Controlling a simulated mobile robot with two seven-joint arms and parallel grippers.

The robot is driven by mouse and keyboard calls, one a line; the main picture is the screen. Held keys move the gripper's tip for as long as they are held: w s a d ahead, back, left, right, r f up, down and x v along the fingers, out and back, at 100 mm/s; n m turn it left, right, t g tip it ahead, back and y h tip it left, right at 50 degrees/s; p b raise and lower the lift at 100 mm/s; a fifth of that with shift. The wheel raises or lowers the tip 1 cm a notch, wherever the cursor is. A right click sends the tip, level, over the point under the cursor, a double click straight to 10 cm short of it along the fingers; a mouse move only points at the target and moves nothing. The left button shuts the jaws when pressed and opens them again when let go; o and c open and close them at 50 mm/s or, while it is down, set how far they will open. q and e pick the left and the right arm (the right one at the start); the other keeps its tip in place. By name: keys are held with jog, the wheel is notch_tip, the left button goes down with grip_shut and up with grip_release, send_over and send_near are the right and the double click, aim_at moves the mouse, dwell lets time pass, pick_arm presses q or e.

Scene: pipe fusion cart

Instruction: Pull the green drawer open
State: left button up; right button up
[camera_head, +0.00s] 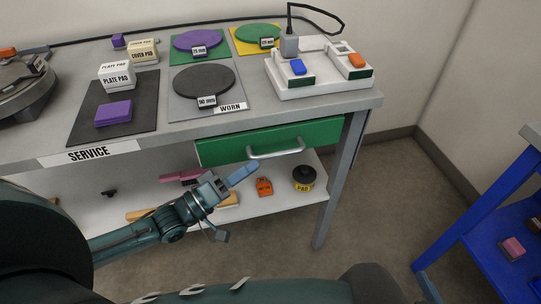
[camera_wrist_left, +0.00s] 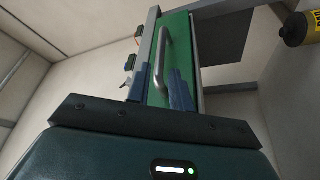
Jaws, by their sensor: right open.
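The green drawer (camera_head: 225,149) sits under the right part of the grey bench top and looks closed. Its silver bar handle (camera_head: 277,154) runs along its front. In the left wrist view the drawer front (camera_wrist_left: 181,60) and handle (camera_wrist_left: 167,40) appear turned on end. My left gripper (camera_head: 250,170) is just below and left of the handle, pointing up at it. In the left wrist view its blue fingers (camera_wrist_left: 160,88) are apart, with the lower handle end appearing between them. I cannot tell contact; nothing is gripped. Only a blue fingertip of my right gripper (camera_head: 428,288) shows at the bottom right.
A white lower shelf (camera_head: 290,190) holds a black and yellow pot (camera_head: 304,178), an orange item (camera_head: 264,187) and other tools. A bench leg (camera_head: 334,185) stands right of the drawer. A blue cart (camera_head: 470,230) stands at far right, with free floor between.

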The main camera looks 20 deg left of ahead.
aim_at(270, 154)
pick_arm(q)
jog(key=x, duration=0.6)
jog(key=shift+w+d, duration=0.1)
jog(key=shift+c, duration=0.2)
grip_shut()
